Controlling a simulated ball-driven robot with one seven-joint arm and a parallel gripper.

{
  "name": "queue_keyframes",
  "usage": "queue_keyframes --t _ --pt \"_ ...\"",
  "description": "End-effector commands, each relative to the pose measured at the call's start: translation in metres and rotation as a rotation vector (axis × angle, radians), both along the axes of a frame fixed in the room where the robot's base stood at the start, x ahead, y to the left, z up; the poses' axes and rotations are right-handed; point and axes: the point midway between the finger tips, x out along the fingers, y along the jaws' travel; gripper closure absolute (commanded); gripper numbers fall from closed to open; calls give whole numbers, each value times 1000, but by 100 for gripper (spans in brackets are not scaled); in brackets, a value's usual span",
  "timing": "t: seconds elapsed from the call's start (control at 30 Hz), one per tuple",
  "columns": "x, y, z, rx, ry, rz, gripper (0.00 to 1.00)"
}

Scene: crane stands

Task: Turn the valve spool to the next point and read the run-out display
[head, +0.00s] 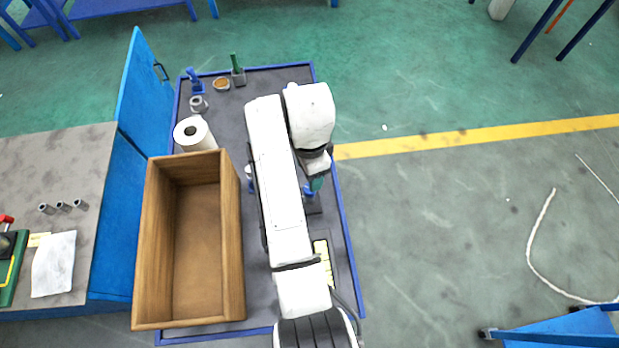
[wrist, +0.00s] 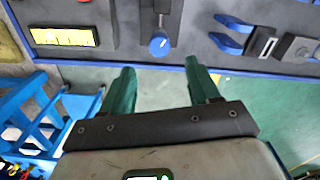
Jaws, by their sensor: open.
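My gripper (wrist: 159,74) is open and empty in the wrist view, its two green fingers apart. A blue round knob (wrist: 159,43) on a dark stand lies just beyond the fingertips, roughly in line with the gap between them and not gripped. A narrow metal piece runs up from the knob; I cannot tell whether this is the valve spool. A small grey device with a pale window (wrist: 264,47) stands to the right beside blue levers (wrist: 228,44); no reading is legible. In the head view, my arm hides much of the bench, and my gripper's teal fingers (head: 317,184) show partly.
A wooden box (head: 237,250) stands on the blue-edged bench (head: 342,270) left of my arm. A white roll (head: 193,133) and small blue and green holders stand behind it. The floor to the right is mostly clear.

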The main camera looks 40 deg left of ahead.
Motion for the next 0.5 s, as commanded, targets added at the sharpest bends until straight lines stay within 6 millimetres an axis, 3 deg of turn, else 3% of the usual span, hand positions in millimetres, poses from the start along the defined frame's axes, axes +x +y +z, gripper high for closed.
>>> queue_keyframes --t 0.2,0.5 --pt "0 0 22 0 0 0 39" --pt "0 0 25 -1 0 0 39"
